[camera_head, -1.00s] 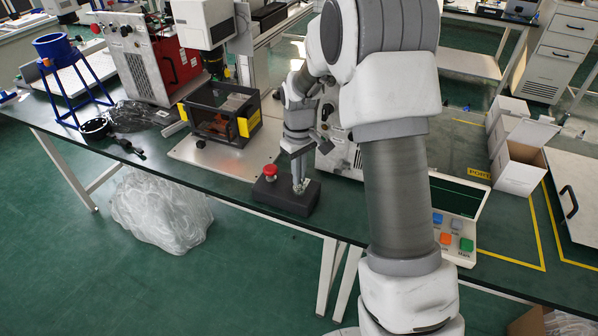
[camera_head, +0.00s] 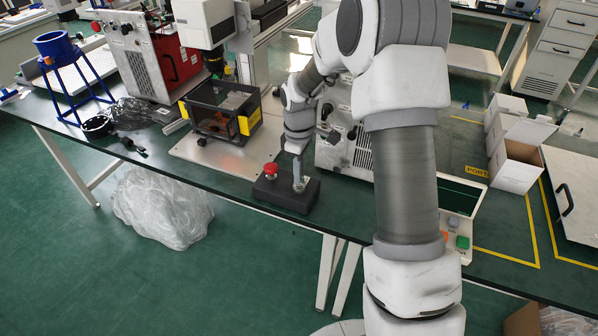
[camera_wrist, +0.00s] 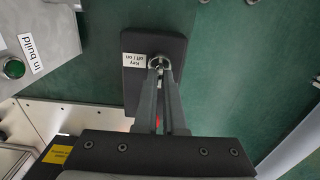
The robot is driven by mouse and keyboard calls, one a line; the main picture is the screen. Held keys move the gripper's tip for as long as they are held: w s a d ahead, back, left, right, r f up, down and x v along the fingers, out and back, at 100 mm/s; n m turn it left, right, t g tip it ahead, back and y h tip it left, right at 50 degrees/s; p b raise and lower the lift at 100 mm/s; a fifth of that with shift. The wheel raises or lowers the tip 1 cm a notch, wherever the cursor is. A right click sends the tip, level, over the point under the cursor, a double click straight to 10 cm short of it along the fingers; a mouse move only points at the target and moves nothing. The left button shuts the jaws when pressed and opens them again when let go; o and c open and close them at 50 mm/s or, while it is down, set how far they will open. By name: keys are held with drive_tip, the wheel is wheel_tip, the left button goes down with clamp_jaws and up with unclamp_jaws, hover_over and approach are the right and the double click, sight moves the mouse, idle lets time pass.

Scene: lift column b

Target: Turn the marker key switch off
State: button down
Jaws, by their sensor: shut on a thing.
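The marker key switch (camera_wrist: 159,61) sits on a dark control box (camera_head: 275,194) at the front edge of the bench. In the wrist view a round metal collar shows at the fingertips, beside a white label (camera_wrist: 133,60) reading "Key off / on". My gripper (camera_head: 298,186) points down onto the box. In the wrist view its two fingers (camera_wrist: 159,70) are closed together on the key, which they mostly hide. The key's exact angle cannot be told. A red mushroom button (camera_head: 270,169) stands on the same box, left of the gripper in the head view.
A dark-framed enclosure (camera_head: 222,112) with yellow tabs stands behind the box on a pale plate. A grey machine (camera_head: 345,150) is close behind my wrist. A button panel (camera_head: 457,240) and white cartons (camera_head: 515,165) lie to the right. Bare bench shows right of the box.

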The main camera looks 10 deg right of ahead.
drive_tip(key=c, duration=1)
unclamp_jaws()
wheel_tip(320, 180, up, 18)
drive_tip(key=p, duration=0.2)
drive_tip(key=shift+f, duration=0.25)
drive_tip(key=s+r+m+t+p, duration=0.25)
drive_tip(key=s+r+m, duration=0.25)
drive_tip(key=s+r, duration=0.7)
drive_tip(key=s+m+t+p, duration=0.1)
drive_tip(key=s+m+t, duration=0.2)
drive_tip(key=s, duration=1.2)
drive_tip(key=m, duration=0.3)
drive_tip(key=shift+f, duration=0.4)
